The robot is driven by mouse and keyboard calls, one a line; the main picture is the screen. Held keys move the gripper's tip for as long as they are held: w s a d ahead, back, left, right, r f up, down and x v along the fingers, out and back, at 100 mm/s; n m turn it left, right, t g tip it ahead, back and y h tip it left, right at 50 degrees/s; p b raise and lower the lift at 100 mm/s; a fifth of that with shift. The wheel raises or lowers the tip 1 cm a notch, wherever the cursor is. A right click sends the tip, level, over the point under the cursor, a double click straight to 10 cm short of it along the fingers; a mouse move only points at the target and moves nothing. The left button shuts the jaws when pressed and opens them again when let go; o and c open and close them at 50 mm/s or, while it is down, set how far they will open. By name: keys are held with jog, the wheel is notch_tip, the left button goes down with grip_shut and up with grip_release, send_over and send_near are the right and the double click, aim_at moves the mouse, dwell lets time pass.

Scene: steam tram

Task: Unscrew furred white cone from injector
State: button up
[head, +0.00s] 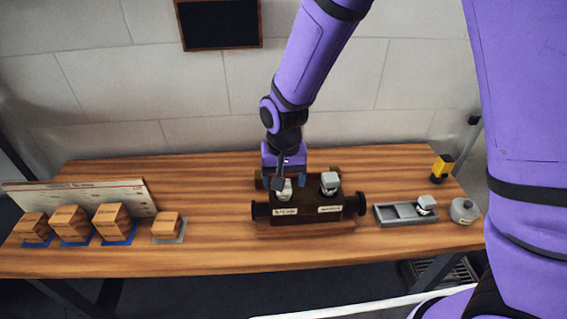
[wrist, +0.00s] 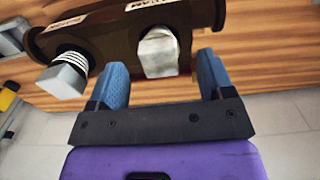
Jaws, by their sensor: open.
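The injector (head: 345,208) is a dark brown body with pale labels on its front, standing mid-bench. Two block-headed cones stand in its top. The left one, a mottled whitish cone (head: 286,193), is partly hidden by my gripper (head: 284,184). In the wrist view, this whitish cone (wrist: 158,52) lies between and beyond the blue fingertips of my open gripper (wrist: 161,64), with gaps on both sides. The other cone (head: 329,184) is grey; the wrist view shows its grey head (wrist: 62,80) and white ridged neck at left.
A grey tray (head: 385,214) with compartments stands right of the injector, with a grey-headed cone (head: 427,204) at its right end. A round grey pot (head: 464,212) and a yellow object (head: 442,168) are farther right. Wooden blocks (head: 112,223) and a leaning board (head: 85,193) occupy the left.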

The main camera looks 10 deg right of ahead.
jog(key=shift+f, duration=1.4)
jog(key=c, duration=1.2)
jog(key=shift+o, duration=0.2)
jog(key=n, duration=0.4)
jog(key=shift+n, duration=2)
